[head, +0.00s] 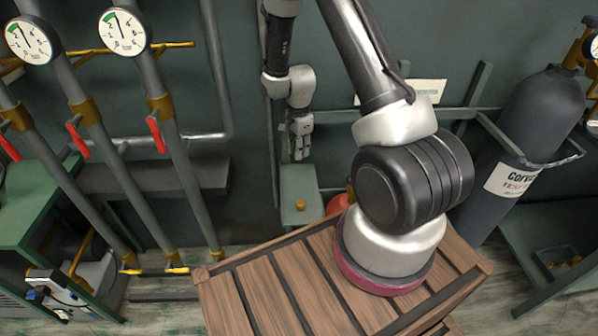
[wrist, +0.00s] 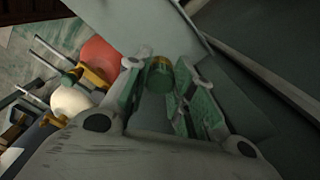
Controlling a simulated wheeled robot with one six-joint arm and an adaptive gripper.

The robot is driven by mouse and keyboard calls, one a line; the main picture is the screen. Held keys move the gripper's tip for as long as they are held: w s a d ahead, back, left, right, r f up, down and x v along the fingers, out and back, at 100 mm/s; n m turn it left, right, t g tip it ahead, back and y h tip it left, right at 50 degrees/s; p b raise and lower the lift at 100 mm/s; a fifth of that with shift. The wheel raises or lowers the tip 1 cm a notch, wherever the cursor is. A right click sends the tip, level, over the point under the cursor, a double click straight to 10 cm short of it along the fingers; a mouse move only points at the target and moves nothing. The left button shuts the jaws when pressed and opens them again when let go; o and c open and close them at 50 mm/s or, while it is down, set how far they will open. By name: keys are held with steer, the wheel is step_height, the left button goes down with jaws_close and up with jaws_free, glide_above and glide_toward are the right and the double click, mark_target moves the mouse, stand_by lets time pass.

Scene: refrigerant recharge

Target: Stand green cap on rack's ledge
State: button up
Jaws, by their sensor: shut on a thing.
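My gripper (head: 301,152) hangs downward in front of the back wall in the head view. In the wrist view, my gripper (wrist: 162,88) is shut on the green cap (wrist: 159,82), a short green cylinder between the fingertips. A brass-coloured part shows at the cap's far end; I cannot tell whether it belongs to the cap. In the head view the cap is too small to make out between the fingers. The rack's green ledge (head: 301,183) lies just below my gripper, with a small brass knob (head: 300,205) toward its front.
A slatted wooden crate (head: 285,285) stands in front of the ledge. A red object (head: 338,204) is partly hidden behind the crate. Pipes with gauges (head: 122,32) and red valve handles (head: 157,135) stand at left. A dark gas cylinder (head: 528,125) stands at right.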

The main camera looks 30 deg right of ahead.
step_height(320, 180, down, 9)
steer(key=shift+f, duration=0.1)
stand_by(0.3)
steer(key=o, duration=1)
